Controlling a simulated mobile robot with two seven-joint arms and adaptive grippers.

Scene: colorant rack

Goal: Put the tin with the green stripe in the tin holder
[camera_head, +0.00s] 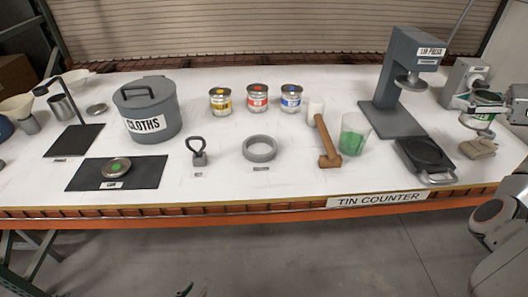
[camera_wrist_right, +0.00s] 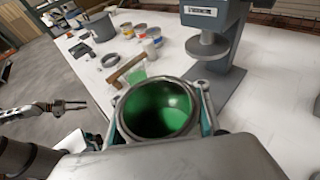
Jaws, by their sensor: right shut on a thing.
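The tin with the green stripe (camera_head: 480,122) is at the right edge in the head view, held above the counter. In the right wrist view the tin (camera_wrist_right: 158,108) is open-topped and green inside. My right gripper (camera_head: 487,101) is shut on it, with a finger on each side. A grey ring (camera_head: 260,149), seemingly the tin holder, sits mid-counter; its small label is unreadable. Nothing is in it. My left gripper (camera_wrist_right: 75,106) shows in the wrist view off the counter's front, fingers apart and empty; only a dark tip shows at the head view's bottom edge.
A mallet (camera_head: 327,145) and a green-bottomed beaker (camera_head: 354,135) stand between the ring and the tin press (camera_head: 400,115). Several striped tins are behind the ring. A green-dotted lid (camera_head: 116,167) lies on a black mat. A handled dark plate (camera_head: 425,155) is front right.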

